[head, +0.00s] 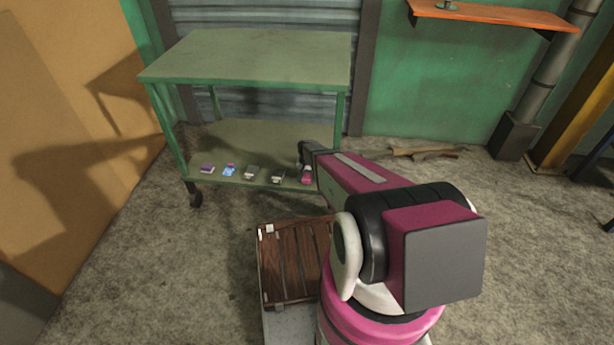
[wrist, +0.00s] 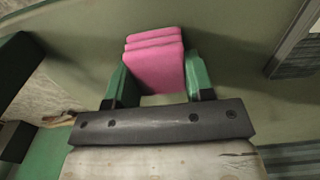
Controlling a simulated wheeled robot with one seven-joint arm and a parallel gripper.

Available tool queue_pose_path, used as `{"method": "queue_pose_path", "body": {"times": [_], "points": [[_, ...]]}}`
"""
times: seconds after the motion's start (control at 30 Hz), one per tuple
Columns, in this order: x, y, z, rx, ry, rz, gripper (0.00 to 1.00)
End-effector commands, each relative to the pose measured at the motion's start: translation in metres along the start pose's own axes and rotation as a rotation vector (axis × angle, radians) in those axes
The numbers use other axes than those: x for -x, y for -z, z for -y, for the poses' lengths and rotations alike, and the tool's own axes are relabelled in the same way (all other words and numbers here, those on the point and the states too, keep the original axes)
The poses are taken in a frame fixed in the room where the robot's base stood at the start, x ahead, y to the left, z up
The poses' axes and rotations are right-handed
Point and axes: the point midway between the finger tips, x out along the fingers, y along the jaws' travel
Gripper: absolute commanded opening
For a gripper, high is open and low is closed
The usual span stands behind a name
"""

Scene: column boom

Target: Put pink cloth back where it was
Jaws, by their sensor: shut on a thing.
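The pink cloth (wrist: 155,62) is a folded stack, seen large in the wrist view between the two green fingers of my gripper (wrist: 157,85). My gripper is shut on it. In the head view the pink cloth (head: 306,174) shows small at the right end of the cart's lower shelf (head: 255,143), near its front edge. My gripper there is mostly hidden behind my arm. I cannot tell whether the cloth touches the shelf.
Several small items, including a purple one (head: 207,169) and a blue one (head: 229,170), stand in a row on the lower shelf left of the cloth. The cart's upper shelf (head: 250,57) is bare. Wood pieces (head: 425,153) lie on the floor to the right.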

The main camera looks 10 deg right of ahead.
Motion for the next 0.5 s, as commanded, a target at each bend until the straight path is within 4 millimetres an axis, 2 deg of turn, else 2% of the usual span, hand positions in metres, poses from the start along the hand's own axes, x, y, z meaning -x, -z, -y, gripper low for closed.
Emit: {"method": "queue_pose_path", "body": {"times": [0.3, 0.33, 0.4, 0.5], "points": [[-0.0023, 0.0001, 0.0002, 0.0, 0.0, 0.0, 0.26], [-0.0021, -0.0001, 0.0002, 0.0, 0.0, 0.0, 0.55], [-0.0019, -0.0001, 0.0002, 0.0, 0.0, 0.0, 0.74], [-0.0018, -0.0001, 0.0002, 0.0, 0.0, 0.0, 0.74]]}}
